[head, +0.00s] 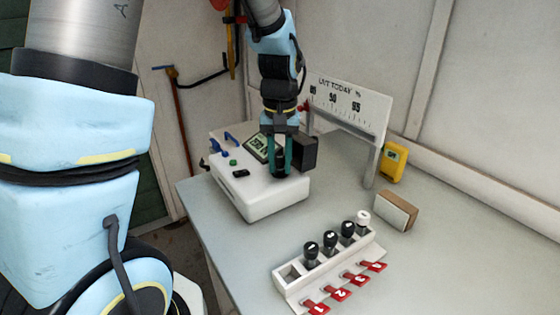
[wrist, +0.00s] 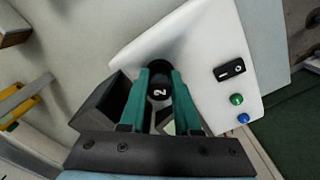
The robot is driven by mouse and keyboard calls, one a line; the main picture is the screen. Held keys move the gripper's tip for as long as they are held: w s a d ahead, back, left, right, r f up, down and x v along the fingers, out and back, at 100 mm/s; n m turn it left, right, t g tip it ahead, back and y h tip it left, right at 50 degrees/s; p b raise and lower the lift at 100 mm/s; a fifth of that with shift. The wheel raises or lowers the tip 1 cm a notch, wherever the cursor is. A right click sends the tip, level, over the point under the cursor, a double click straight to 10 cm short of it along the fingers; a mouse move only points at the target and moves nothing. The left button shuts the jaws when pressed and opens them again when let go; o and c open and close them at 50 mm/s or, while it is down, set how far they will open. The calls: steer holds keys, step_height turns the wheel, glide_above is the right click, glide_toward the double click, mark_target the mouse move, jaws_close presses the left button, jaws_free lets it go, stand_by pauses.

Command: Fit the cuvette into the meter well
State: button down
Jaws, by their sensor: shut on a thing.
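The meter (head: 262,203) is a white box with a tilted display (head: 257,148), standing on the bench. My gripper (head: 278,168) is over the right part of its top, pointing down. In the wrist view, my gripper's green fingers (wrist: 160,88) are shut on the black cap of a cuvette (wrist: 157,92) marked 2. The cuvette's body is hidden below the cap, and the meter well is hidden under the cap and fingers. I cannot tell how deep the cuvette sits. A dark box-like part (head: 304,153) stands just right of the fingers.
A brown-and-white block (head: 397,211), a yellow device (head: 394,163) and a scale board (head: 350,108) stand behind.

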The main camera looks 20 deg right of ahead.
mark_target(280, 158)
steer(key=shift+f, duration=0.3)
steer(key=c, duration=0.5)
jaws_free()
steer(key=shift+c, duration=0.2)
steer(key=shift+r, duration=0.2)
step_height(280, 158, up, 10)
steer(key=shift+r+b, duration=0.25)
steer(key=shift+b, duration=0.75)
steer(key=s+a+f+n, duration=0.1)
steer(key=a+f, duration=0.4)
steer(key=a, duration=0.7)
steer(key=s+a+f+n+t, duration=0.1)
steer(key=a+f, duration=0.5)
steer(key=a, duration=0.6)
steer(key=shift+f+n+t, duration=0.15)
steer(key=shift+n+t, duration=0.15)
steer(key=shift+n, duration=0.4)
